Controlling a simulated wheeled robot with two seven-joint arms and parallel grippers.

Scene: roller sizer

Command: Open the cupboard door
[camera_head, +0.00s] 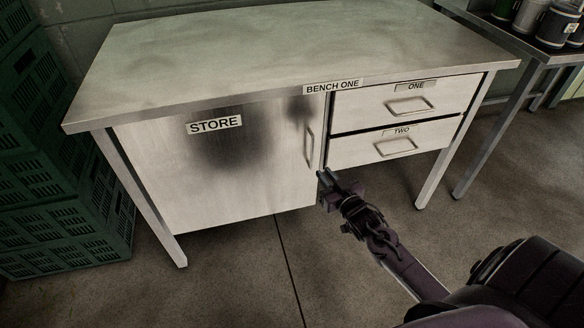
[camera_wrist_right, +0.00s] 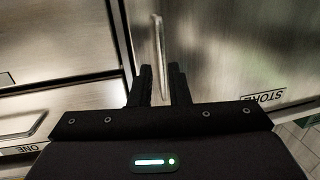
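The cupboard door (camera_head: 210,175) is the plain metal panel labelled STORE under the left of the bench; it looks shut. Its vertical bar handle (camera_head: 308,147) is near the door's right edge. My right gripper (camera_head: 325,178) is just below and right of the handle in the head view. In the right wrist view its two dark fingers (camera_wrist_right: 162,82) are apart, and the handle (camera_wrist_right: 158,38) lines up with the gap between them. I cannot tell whether the fingers touch the bar. My left gripper is not in view.
Two shut drawers, ONE (camera_head: 440,96) and TWO (camera_head: 430,136), are right of the door. Green crates (camera_head: 60,190) are stacked left of the bench. A side table (camera_head: 545,50) with canisters stands at the right. The floor (camera_head: 240,270) before the door is clear.

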